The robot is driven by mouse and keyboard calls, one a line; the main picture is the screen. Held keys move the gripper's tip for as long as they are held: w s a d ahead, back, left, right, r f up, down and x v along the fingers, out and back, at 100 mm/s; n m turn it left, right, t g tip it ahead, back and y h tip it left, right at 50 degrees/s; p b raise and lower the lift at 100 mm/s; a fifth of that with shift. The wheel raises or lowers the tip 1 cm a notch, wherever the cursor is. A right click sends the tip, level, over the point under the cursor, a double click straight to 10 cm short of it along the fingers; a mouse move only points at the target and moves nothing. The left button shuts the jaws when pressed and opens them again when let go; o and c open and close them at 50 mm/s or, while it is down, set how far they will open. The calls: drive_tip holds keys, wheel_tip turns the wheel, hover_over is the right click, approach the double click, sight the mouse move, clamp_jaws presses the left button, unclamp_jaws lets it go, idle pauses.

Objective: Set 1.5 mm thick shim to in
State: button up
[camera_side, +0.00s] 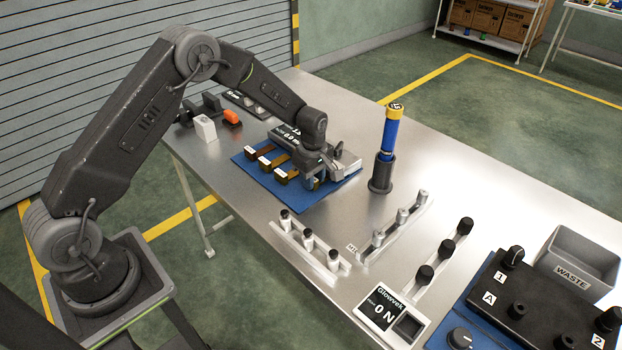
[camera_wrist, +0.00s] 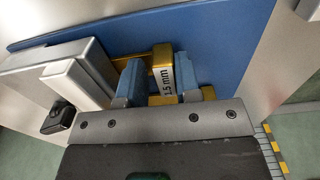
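Several brass-coloured shims with white labels, one of them here (camera_side: 266,148), lie on a blue mat (camera_side: 240,163) in the side view. In the wrist view, the shim labelled 1.5 mm (camera_wrist: 163,76) lies between the two blue fingers of my gripper (camera_wrist: 160,82). A narrow gap shows between the left finger and the label, so the fingers look open around it. In the side view my gripper (camera_side: 316,180) is low over the mat's right part. It hides some of the mat and the lower ends of the shims.
A grey gauge with a dark display (camera_side: 286,134) stands behind the shims. A blue cylinder with a yellow top (camera_side: 390,135) stands upright in a dark holder to the right.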

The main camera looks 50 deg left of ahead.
drive_tip(key=shift+o, duration=1.3)
drive_tip(key=shift+r, duration=0.1)
wheel_tip(320, 180, up, 14)
drive_tip(key=s+d+r+m+t, duration=0.3)
drive_tip(key=s+r+m, duration=0.6)
drive_tip(key=s+r, duration=0.55)
drive_tip(key=s+d+m+t, duration=0.2)
drive_tip(key=s+m, duration=0.7)
drive_tip(key=s, duration=0.7)
drive_tip(key=shift+t, duration=0.3)
